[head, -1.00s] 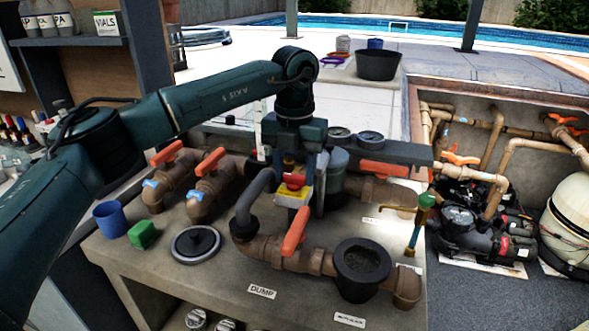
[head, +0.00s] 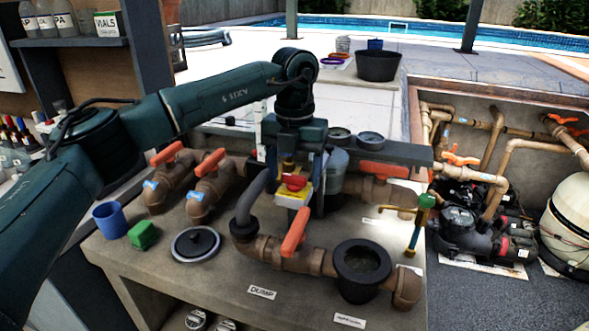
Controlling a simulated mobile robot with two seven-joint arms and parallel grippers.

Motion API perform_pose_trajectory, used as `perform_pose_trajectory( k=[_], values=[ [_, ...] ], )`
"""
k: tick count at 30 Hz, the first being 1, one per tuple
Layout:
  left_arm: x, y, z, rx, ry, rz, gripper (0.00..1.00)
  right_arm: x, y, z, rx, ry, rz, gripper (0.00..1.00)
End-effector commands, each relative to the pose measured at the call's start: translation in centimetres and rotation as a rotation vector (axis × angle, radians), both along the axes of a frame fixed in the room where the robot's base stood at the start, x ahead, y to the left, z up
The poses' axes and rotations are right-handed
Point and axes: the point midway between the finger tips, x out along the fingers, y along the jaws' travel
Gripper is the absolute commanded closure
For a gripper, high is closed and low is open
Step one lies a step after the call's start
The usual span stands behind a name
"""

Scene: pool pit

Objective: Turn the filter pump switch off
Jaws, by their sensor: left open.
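The switch is a small yellow and white box with a red knob (head: 294,183), standing among the brown pipes on the counter in the head view. My left gripper (head: 300,179) reaches down over it from above. Its jaws are open, with dark fingers beside the box and the knob showing between them. I cannot tell whether a finger touches the knob. The gripper hides the upper part of the box, and the knob's exact setting is too small to read. My right gripper is out of view.
Orange valve handles (head: 295,233) stand close around the switch. Pumps (head: 462,232) sit in the pit at right.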

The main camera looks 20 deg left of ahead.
Motion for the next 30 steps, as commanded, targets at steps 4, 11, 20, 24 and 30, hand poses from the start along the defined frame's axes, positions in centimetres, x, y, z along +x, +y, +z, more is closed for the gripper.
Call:
perform_pose_trajectory(
  k=[4, 11, 20, 24, 30],
  values=[
    [0.0, 0.0, 0.8, 0.000, -0.001, 0.000, 0.33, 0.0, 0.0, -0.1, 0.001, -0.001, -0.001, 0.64],
    [0.1, -0.1, 5.2, -0.001, -0.004, 0.001, 0.33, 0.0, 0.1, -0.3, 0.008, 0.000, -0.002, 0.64],
    [0.0, -0.1, 11.3, -0.001, -0.003, 0.001, 0.33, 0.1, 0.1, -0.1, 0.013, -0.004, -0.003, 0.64],
    [0.0, 0.0, 12.7, 0.000, -0.001, 0.001, 0.33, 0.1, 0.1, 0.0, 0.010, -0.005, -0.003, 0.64],
    [0.0, 0.0, 13.2, -0.001, 0.001, 0.000, 0.33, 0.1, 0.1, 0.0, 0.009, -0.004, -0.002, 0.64]
  ],
)
